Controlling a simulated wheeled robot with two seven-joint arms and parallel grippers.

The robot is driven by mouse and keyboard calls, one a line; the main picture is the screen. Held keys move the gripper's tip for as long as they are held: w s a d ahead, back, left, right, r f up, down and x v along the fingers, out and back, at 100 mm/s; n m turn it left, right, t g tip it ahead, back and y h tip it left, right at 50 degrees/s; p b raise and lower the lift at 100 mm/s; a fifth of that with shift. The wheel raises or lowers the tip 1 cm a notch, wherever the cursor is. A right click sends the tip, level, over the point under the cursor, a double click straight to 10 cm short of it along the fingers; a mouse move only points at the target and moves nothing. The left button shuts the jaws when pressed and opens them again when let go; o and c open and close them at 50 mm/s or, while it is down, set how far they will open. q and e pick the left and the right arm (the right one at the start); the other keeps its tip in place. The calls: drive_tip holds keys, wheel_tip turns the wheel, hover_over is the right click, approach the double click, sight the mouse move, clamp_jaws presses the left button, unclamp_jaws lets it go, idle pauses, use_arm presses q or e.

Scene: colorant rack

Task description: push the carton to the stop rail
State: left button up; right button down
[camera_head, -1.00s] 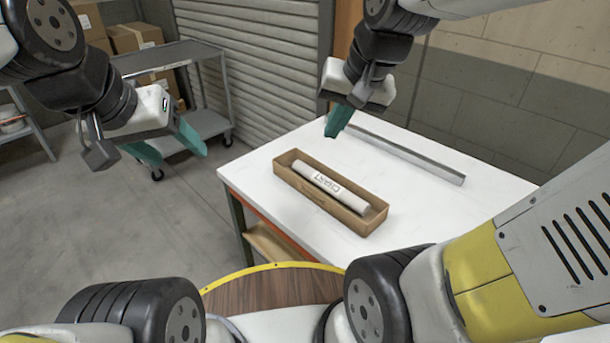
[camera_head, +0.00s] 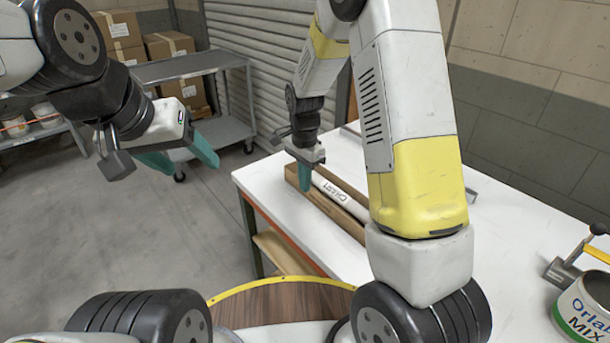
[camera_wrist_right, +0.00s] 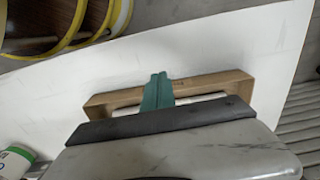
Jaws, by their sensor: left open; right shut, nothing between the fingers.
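The carton (camera_head: 337,213) is a long, open brown box lying on the white table, with a white tube (camera_head: 330,187) lettered "CHART" in it. My right arm hides its right part. The stop rail (camera_head: 472,197) is a grey metal bar beyond the carton; only its ends show past my arm. My right gripper (camera_head: 305,186) is shut and empty, pointing down by the carton's near long side, towards its left end. The right wrist view shows its teal fingers (camera_wrist_right: 158,90) across the carton's wall (camera_wrist_right: 205,80); I cannot tell whether they touch. My left gripper (camera_head: 185,160) is open and empty, left of the table.
The white table (camera_head: 300,235) is bare in front of the carton. A grey cart (camera_head: 200,68) and cardboard boxes (camera_head: 120,30) stand at the back left.

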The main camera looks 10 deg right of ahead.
wheel_tip(320, 180, down, 9)
drive_tip(key=shift+s+r, duration=0.1)
drive_tip(key=shift+w+d, duration=0.75)
drive_tip(key=shift+d, duration=0.35)
drive_tip(key=shift+w+d, duration=0.45)
drive_tip(key=shift+d, duration=0.15)
